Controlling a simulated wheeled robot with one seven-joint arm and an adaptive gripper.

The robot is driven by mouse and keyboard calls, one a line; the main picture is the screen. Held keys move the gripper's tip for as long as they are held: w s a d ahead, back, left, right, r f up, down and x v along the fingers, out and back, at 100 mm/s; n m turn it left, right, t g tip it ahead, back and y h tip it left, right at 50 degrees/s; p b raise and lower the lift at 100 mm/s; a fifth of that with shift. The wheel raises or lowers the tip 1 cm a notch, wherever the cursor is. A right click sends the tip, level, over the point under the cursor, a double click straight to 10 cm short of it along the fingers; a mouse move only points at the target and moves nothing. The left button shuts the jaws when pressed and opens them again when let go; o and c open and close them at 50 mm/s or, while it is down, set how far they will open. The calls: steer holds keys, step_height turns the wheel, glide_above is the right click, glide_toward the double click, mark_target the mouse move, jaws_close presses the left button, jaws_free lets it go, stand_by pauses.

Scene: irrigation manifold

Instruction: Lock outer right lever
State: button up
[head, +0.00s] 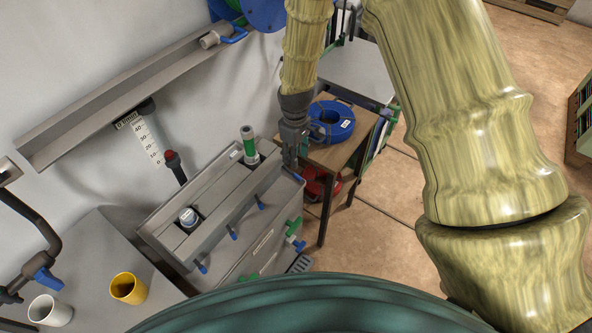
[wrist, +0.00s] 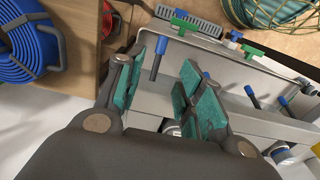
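The grey manifold box (head: 228,212) has a row of dark levers with blue tips along its front. The outer right lever (head: 298,177) is at the right end, close to my gripper (head: 291,158). In the wrist view, this lever (wrist: 157,62) shows between the teal-padded fingers of my gripper (wrist: 164,76), with a gap on each side. The fingers are open and hold nothing. The other levers (wrist: 250,93) are to the right, one partly hidden behind the right finger. Whether the fingertips reach the lever's depth is hard to tell.
A wooden table (head: 335,152) with a blue hose coil (head: 332,121) stands beside the box's right end. A green-banded fitting (head: 249,145) and a white-capped one (head: 188,217) rise from the box top. Yellow (head: 127,289) and white (head: 50,311) cups stand at left.

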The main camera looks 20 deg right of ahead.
mark_target(295, 174)
steer(key=shift+f+p, duration=1.7)
steer(key=shift+f, duration=3.15)
jaws_close()
